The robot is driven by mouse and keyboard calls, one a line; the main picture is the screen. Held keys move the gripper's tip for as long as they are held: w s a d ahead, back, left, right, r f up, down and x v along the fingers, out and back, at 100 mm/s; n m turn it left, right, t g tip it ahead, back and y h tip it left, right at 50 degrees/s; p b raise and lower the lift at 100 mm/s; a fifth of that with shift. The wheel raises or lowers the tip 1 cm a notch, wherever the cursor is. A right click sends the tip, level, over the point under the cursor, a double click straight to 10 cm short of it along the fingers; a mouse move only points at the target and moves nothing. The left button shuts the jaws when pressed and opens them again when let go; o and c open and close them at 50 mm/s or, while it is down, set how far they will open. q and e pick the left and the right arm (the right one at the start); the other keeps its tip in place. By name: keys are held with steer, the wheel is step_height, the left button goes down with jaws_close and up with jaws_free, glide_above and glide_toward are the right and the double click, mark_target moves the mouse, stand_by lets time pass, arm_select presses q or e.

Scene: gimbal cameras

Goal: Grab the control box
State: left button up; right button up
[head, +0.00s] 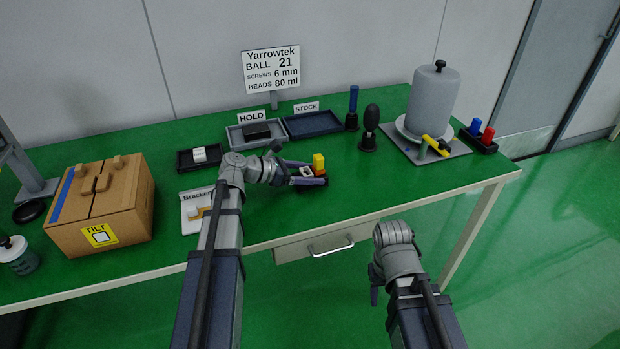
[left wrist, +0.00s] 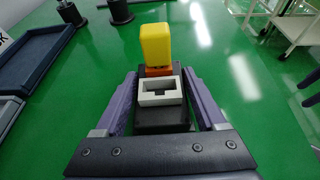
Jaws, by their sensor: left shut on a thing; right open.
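My left gripper (head: 314,175) is over the table's front middle, its fingers on either side of a small dark box with a pale rectangular frame on top, which looks like the control box. The left wrist view shows this dark box (left wrist: 163,118) between the fingers (left wrist: 163,95), with the pale frame (left wrist: 162,91) above it. An orange and yellow upright piece (left wrist: 156,45) stands at its far end; it also shows in the head view (head: 319,162). The fingers hide the box's sides. My right gripper (head: 375,290) hangs in front of the table, open and away from the objects.
A cardboard box (head: 130,215) stands at the left. Behind my left gripper are a grey tray (head: 234,140) marked HOLD and a dark tray (head: 325,123) marked STOCK. Dark stands, a grey cylinder (head: 435,98) and a red-and-blue holder (head: 490,148) are to the right. The right front tabletop is clear.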

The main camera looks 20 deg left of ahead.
arm_select(q)
steer(key=c, duration=0.4)
steer(key=shift+o, duration=0.2)
steer(key=shift+r, duration=0.1)
